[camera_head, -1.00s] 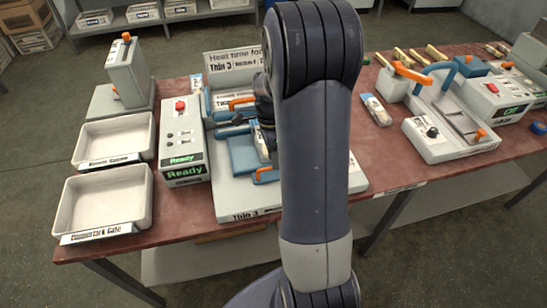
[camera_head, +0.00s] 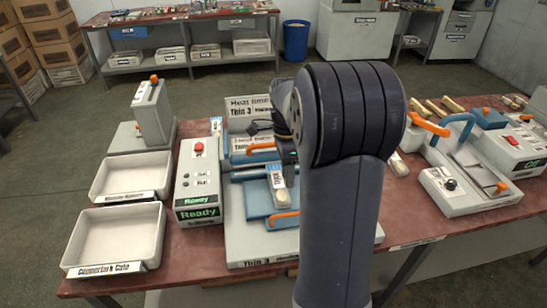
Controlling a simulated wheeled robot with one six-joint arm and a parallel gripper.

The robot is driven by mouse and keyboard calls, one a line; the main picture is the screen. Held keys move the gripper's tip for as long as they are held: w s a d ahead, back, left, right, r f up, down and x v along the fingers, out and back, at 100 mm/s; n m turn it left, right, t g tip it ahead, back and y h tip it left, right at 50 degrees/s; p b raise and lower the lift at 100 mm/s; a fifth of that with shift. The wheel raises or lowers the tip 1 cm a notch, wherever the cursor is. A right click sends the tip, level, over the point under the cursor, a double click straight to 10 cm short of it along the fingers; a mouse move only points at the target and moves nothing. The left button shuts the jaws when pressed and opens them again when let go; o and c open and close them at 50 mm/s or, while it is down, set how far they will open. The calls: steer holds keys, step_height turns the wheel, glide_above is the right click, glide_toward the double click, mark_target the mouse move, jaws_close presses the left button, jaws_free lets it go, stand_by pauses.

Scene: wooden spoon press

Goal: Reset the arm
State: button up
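My arm rises through the right middle of the view, over the front of the red-brown table (camera_head: 205,262). My gripper (camera_head: 289,154) is above the press station, mostly hidden behind my arm. I cannot make out its fingers or whether it holds anything. The press (camera_head: 255,198) has a blue plate and orange handles. A small pale labelled piece (camera_head: 278,187) with an orange end lies on the blue plate, below my gripper and apparently apart from it.
The control box (camera_head: 200,182) reads Ready. Two white trays (camera_head: 117,235) stand left of it, with a grey device (camera_head: 152,115) behind. At right are a second machine (camera_head: 465,185) and several wooden pieces. A blue bin (camera_head: 295,40) stands on the floor beyond.

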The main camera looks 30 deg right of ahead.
mark_target(289, 214)
steer(key=f, duration=0.3)
steer(key=s+f, duration=0.1)
steer(key=f, duration=0.3)
steer(key=s+f, duration=0.1)
steer(key=f, duration=0.2)
steer(key=shift+s+a+f, duration=0.1)
steer(key=shift+a+f, duration=0.2)
steer(key=shift+f, duration=0.05)
steer(key=shift+s+a, duration=0.1)
steer(key=shift+s, duration=0.25)
steer(key=shift+w, duration=0.1)
